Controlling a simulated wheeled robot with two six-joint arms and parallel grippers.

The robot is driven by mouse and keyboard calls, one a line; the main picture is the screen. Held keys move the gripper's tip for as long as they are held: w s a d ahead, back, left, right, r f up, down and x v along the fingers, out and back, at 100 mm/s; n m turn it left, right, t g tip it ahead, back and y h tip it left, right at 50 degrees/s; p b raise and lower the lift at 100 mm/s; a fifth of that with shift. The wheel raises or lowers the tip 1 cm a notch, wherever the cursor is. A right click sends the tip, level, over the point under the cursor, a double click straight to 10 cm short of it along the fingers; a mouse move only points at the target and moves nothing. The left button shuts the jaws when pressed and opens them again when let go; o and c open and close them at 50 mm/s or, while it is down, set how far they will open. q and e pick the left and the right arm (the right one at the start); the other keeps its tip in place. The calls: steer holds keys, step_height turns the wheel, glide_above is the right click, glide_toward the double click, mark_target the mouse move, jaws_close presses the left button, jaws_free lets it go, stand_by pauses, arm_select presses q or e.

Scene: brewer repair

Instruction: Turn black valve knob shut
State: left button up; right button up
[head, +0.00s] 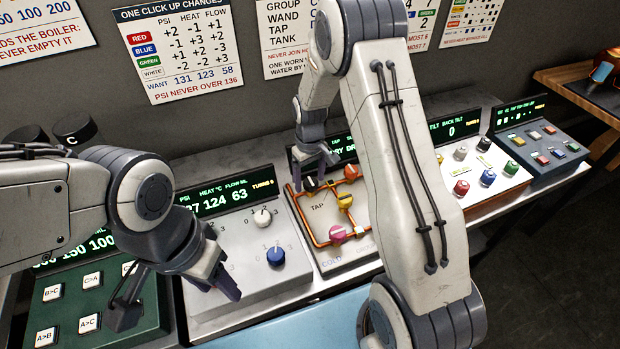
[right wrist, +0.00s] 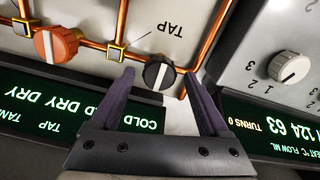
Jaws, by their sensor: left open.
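The black valve knob (head: 311,184) with a white stripe sits at the back left corner of the copper-piped panel (head: 345,262), near the TAP label. In the right wrist view the knob (right wrist: 158,75) lies between the fingertips of my right gripper (right wrist: 161,84), with its stripe slightly tilted. A gap shows on each side, so the fingers are open and not clamped on it. In the head view my right gripper (head: 316,168) hangs over the knob and partly hides it. My left gripper (head: 178,290) is open and empty over the left panels.
An orange knob (right wrist: 56,44), a yellow knob (head: 345,201) and a pink knob (head: 337,233) share the piped panel. The neighbouring panel has a white knob (head: 262,217) and a blue knob (head: 276,256). A display (right wrist: 80,118) stands close behind the black knob. My right arm hides part of the bench.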

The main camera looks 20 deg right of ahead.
mark_target(310, 181)
step_height(310, 181, up, 10)
steer(key=b, duration=0.2)
steer(key=shift+r, duration=0.25)
steer(key=shift+s, duration=0.1)
stand_by(0.4)
steer(key=s+a+r+n+b, duration=0.1)
steer(key=s+a+r+n, duration=0.15)
steer(key=s+a, duration=0.65)
steer(key=s+a+r+n, duration=0.1)
steer(key=s+a+r, duration=0.2)
steer(key=s+a, duration=0.55)
steer(key=s+d+f+y, duration=0.1)
steer(key=s+d, duration=0.1)
steer(key=s, duration=1)
steer(key=shift+n, duration=0.45)
steer(key=shift+f, duration=0.1)
